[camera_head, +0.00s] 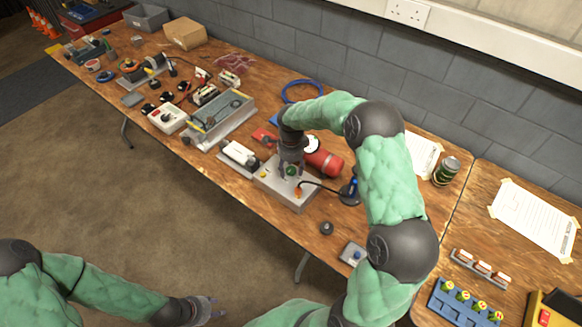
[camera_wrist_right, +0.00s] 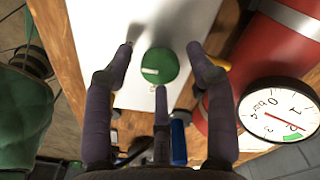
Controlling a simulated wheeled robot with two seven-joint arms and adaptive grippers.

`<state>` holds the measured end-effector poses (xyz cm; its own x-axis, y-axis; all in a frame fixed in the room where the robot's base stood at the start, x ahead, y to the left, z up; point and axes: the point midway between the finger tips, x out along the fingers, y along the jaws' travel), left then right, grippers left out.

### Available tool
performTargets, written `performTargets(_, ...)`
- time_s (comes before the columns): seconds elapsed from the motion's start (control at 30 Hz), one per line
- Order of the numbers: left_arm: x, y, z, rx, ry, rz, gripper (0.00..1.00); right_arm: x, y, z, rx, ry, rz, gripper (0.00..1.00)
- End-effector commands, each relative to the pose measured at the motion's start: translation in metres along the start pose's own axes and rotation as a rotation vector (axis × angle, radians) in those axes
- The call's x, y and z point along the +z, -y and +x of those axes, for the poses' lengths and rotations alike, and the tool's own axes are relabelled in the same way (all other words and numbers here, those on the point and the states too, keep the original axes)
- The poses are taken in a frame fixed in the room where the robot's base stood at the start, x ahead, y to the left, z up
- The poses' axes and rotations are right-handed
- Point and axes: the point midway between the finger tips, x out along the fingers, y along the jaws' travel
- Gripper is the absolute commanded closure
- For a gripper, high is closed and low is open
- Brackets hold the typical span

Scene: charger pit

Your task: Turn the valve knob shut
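The valve knob (camera_wrist_right: 158,65) is round and green with a white mark. It sits on a pale grey box (camera_head: 274,186) on the workbench; in the head view my right gripper (camera_head: 291,168) reaches down over it and partly hides it. In the right wrist view my right gripper (camera_wrist_right: 160,58) is open, with one finger left of the knob, one right, and a third below. Gaps show between the fingers and the knob. My left gripper (camera_head: 217,306) is low in the head view, away from the bench, with its fingers apart and empty.
A red cylinder (camera_head: 328,162) lies beside the box, and a round pressure gauge (camera_wrist_right: 279,110) is close to the right finger. A white device (camera_head: 240,154) and a metal tray (camera_head: 222,118) stand to the left. A dark round piece (camera_head: 326,228) lies near the front edge.

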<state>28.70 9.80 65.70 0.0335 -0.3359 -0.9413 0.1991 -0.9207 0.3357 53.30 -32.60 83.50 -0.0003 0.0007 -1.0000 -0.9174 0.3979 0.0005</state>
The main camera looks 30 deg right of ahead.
Motion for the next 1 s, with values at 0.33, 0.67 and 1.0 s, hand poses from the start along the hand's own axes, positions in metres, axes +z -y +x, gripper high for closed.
performTargets(0.33,0.000,0.000,0.000,0.000,0.000,0.000,0.60,0.000,0.000,-0.003,-0.001,0.000,-0.001,0.40)
performTargets(0.67,0.000,0.000,0.000,0.000,0.000,0.000,0.60,0.000,0.002,-0.053,-0.006,0.001,-0.001,0.40)
performTargets(1.0,0.000,0.000,0.000,0.000,0.000,0.000,0.60,0.001,0.001,-0.108,-0.002,0.001,-0.001,0.40)
